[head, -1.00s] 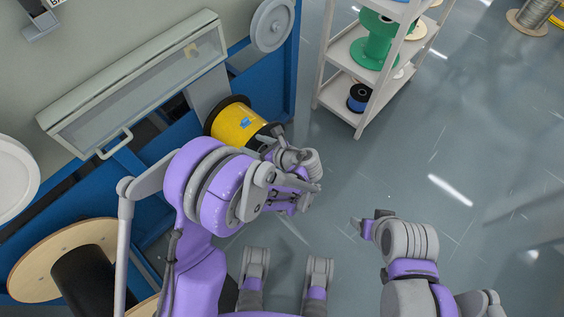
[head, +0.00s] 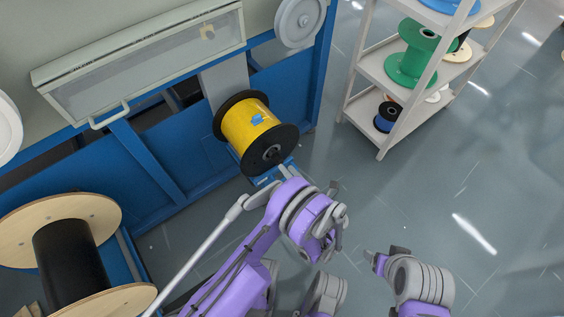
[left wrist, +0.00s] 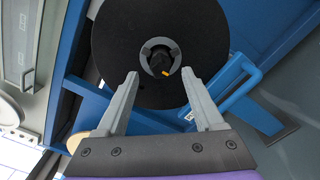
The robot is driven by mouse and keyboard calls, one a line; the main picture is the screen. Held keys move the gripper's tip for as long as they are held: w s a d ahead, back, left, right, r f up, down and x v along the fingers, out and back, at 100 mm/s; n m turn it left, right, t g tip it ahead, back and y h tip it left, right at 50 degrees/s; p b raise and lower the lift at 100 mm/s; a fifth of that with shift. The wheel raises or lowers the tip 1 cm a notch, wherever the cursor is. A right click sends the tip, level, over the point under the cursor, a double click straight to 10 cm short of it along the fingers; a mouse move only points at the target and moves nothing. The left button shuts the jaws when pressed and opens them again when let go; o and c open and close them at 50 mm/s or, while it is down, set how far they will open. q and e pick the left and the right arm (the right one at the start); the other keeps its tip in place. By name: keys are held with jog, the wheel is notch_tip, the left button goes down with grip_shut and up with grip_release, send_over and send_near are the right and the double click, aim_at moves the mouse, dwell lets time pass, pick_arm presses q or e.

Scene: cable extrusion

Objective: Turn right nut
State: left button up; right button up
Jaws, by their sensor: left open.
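A yellow cable spool (head: 247,122) with black flanges is mounted at the blue machine frame. At the centre of its near flange is a dark hub (head: 272,153), where the nut is too small to make out in the head view. In the left wrist view, the flange (left wrist: 118,45) faces me, with a grey ring and dark centre piece (left wrist: 160,57) bearing a small yellow mark. My left gripper (left wrist: 160,74) is open and empty; its fingers lie either side of and just below the hub in the picture. Contact cannot be told. My right arm's end (head: 380,260) shows at lower right.
A wooden-flanged spool (head: 75,212) with a black core stands at lower left. A grey shelf (head: 375,70) with a green spool (head: 413,55) stands at upper right. A blue bracket handle (left wrist: 240,80) is close to my left gripper's right finger. The floor at right is clear.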

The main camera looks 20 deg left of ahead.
aim_at(282, 162)
pick_arm(q)
jog(key=shift+b+x, duration=0.4)
jog(key=shift+x, duration=2)
grip_shut()
